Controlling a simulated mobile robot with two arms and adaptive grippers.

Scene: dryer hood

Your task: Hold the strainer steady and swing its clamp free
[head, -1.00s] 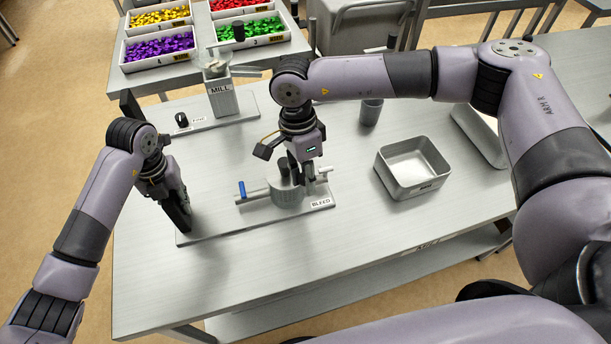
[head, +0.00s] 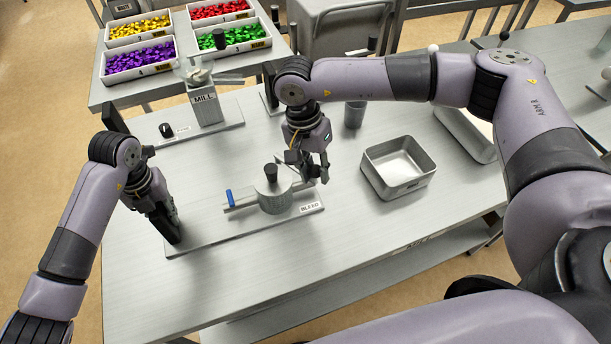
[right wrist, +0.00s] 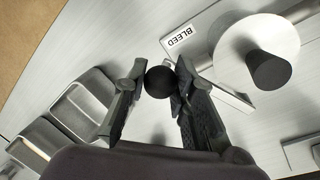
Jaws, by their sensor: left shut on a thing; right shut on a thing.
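The strainer (head: 273,197) is a round grey body with a black top knob and a blue-banded side pipe, on a flat base (head: 225,235) labelled BLEED. My left gripper (head: 174,232) is shut at the base's left end on a dark upright piece (head: 168,222), mostly hidden by the fingers. My right gripper (head: 318,179) is at the strainer's right side. In the right wrist view, my right gripper (right wrist: 160,90) is shut on a black ball knob (right wrist: 160,82), which seems to belong to the clamp. The strainer's body (right wrist: 245,60) shows beside it, apart from the fingers.
An open metal tray (head: 398,185) stands right of the strainer, with another (head: 465,135) behind it. The mill (head: 206,103) stands behind the strainer, and a grey cup (head: 354,115) behind my right gripper. Bins of coloured pieces (head: 140,62) are at the back left.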

